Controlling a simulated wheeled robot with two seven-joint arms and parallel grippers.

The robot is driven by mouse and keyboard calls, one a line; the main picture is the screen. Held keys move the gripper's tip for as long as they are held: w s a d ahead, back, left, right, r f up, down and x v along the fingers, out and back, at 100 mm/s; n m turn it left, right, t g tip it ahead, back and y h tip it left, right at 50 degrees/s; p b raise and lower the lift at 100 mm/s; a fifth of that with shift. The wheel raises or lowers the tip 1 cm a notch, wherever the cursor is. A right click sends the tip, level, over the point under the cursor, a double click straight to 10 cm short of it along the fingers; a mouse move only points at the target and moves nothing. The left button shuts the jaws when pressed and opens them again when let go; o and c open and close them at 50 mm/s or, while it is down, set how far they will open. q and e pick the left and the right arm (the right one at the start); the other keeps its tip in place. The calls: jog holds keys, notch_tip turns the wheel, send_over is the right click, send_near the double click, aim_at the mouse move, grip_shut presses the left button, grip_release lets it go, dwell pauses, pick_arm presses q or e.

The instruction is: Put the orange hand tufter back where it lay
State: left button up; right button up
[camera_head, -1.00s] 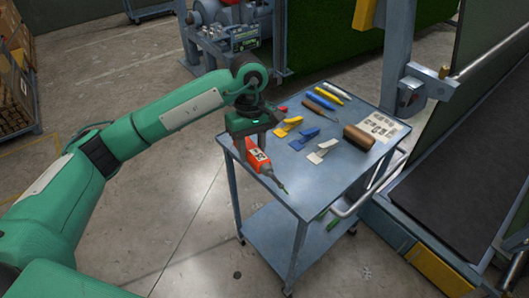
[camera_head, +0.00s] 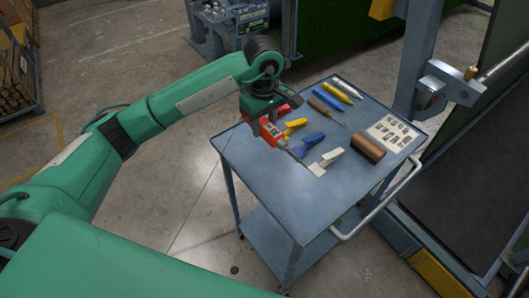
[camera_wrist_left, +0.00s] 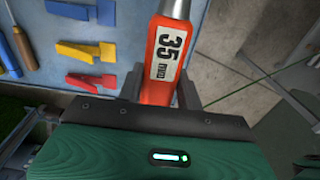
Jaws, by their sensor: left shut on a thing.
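My left gripper (camera_head: 266,133) is shut on the orange hand tufter (camera_head: 272,130) near the cart's left edge. In the left wrist view the two dark fingers (camera_wrist_left: 159,92) sit on either side of the orange body (camera_wrist_left: 165,58), which bears a white label reading 35. Whether the tufter touches the cart top (camera_head: 290,195) is hard to tell. My right gripper is not in view.
Close by on the cart lie yellow (camera_head: 296,123), blue (camera_head: 313,139) and white (camera_head: 331,156) wedge-shaped pieces, and a red one (camera_wrist_left: 88,82). A brown cylinder (camera_head: 367,143), a picture sheet (camera_head: 394,133) and several slim tools (camera_head: 336,94) lie farther right. The cart's front is clear.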

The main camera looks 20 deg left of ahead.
pick_arm(q)
jog(key=p, duration=0.1)
send_over(264, 164)
notch_tip(264, 164, down, 4)
jog(key=f, duration=0.1)
notch_tip(264, 164, down, 5)
jog(key=shift+r+p, duration=0.15)
jog(key=shift+p, duration=0.5)
notch_tip(264, 164, down, 4)
jog(key=shift+r+p, duration=0.1)
jog(key=shift+p, duration=0.5)
jog(key=shift+f, duration=0.3)
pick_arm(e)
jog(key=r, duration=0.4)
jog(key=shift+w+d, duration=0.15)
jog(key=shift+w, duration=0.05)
pick_arm(q)
jog(key=shift+w+f, duration=0.1)
jog(key=shift+f, duration=0.15)
jog(key=o, duration=1.2)
jog(key=shift+c, duration=0.2)
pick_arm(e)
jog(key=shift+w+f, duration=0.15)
